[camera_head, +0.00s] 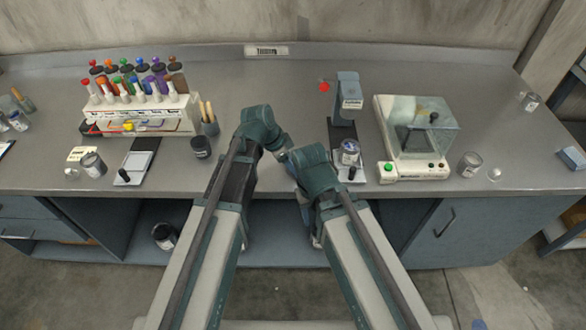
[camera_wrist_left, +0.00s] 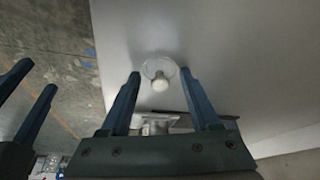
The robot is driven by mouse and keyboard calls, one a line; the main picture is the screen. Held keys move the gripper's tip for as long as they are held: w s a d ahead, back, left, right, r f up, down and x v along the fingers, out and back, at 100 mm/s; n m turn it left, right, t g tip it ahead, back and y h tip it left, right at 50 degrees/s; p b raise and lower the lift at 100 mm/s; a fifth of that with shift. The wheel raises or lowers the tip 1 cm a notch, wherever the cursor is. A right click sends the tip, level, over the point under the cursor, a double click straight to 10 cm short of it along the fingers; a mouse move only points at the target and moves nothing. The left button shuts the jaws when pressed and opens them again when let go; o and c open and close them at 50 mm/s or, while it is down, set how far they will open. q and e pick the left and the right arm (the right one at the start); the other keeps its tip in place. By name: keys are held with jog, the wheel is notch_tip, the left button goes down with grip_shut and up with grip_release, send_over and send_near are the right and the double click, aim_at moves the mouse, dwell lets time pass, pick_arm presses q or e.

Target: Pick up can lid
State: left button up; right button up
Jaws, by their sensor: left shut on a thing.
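In the left wrist view a pale round can lid (camera_wrist_left: 159,69) with a white knob lies between the blue fingertips of my left gripper (camera_wrist_left: 162,78). The jaws are shut on it, though the contact itself is hard to see. A plain grey surface fills the background behind it. Two blue fingers of my right gripper (camera_wrist_left: 28,92) show at the left edge of that view; what lies between them cannot be seen. In the head view my arms meet over the front of the bench, and they hide both gripper tips and the held lid.
The grey bench (camera_head: 300,85) carries a rack of coloured bottles (camera_head: 140,108), a dispenser stand (camera_head: 345,105) with a can (camera_head: 349,152), and a clear-covered machine (camera_head: 415,140). Small cans (camera_head: 93,164) stand near the front edge.

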pick_arm(q)
jog(key=shift+r, duration=0.15)
pick_arm(e)
jog(key=shift+r, duration=0.15)
pick_arm(q)
notch_tip(320, 180, up, 10)
jog(key=p, duration=1)
pick_arm(e)
notch_tip(320, 180, up, 10)
pick_arm(q)
jog(key=shift+d, duration=0.1)
pick_arm(e)
jog(key=shift+d, duration=0.1)
